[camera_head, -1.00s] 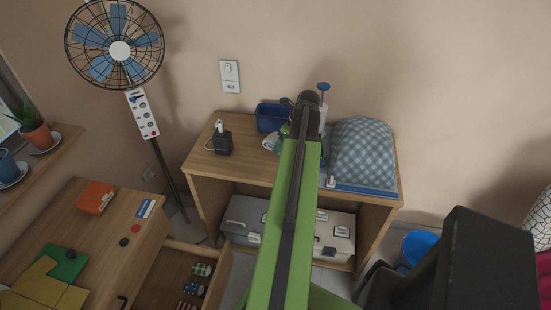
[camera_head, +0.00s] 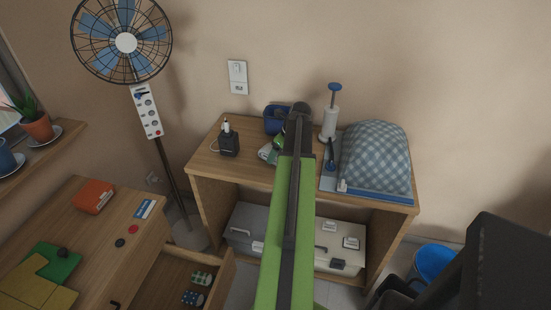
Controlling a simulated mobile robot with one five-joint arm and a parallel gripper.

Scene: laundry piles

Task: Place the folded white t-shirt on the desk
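I cannot make out a folded white t-shirt for certain. A small pale, greenish-white cloth bundle (camera_head: 267,152) shows at the left side of my green arm, over the wooden shelf unit's top. Whether it rests there or is held is unclear. The far end of my arm is over that top, and its link hides my gripper's fingertips. A wooden desk (camera_head: 135,262) stands at the lower left with its drawer pulled open. On it lie an orange-red box (camera_head: 94,197), yellow and green flat pieces (camera_head: 42,279), small discs and a blue-white card (camera_head: 144,209).
The shelf unit (camera_head: 210,165) carries a black charger (camera_head: 229,144), a blue bin (camera_head: 276,118), a blue-topped pump (camera_head: 330,115) and a checked cushion-like bundle (camera_head: 375,155). Cases (camera_head: 335,245) fill its lower shelf. A fan (camera_head: 126,43) stands left; a blue bucket (camera_head: 434,262) stands right.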

